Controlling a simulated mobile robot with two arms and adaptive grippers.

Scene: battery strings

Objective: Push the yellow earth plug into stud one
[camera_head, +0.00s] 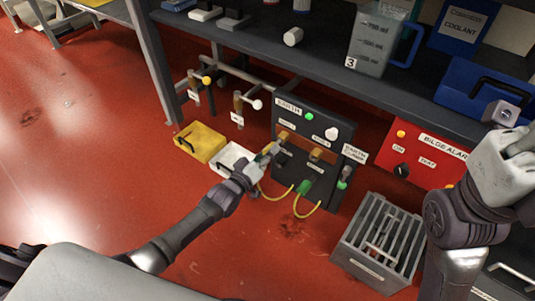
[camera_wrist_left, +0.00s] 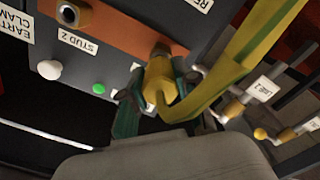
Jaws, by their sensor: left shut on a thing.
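My left gripper (camera_head: 264,157) is shut on the yellow earth plug (camera_wrist_left: 160,82) in front of the upper-left part of the dark panel (camera_head: 345,137). In the left wrist view, the gripper's fingers (camera_wrist_left: 155,98) sit on either side of the plug. The plug's end is in line with a brass stud (camera_wrist_left: 160,50) on the brown strip, very close or touching; I cannot tell how far it is on. The other stud (camera_wrist_left: 70,12) has the label "STUD 2" beside it. A yellow cable (camera_head: 275,197) hangs from the plug. My right arm shows at the right; its fingertips do not.
A grey slatted crate (camera_head: 344,247) stands at lower right. A red bilge alarm box (camera_head: 420,152) is right of the panel. The red floor in front is mostly clear.

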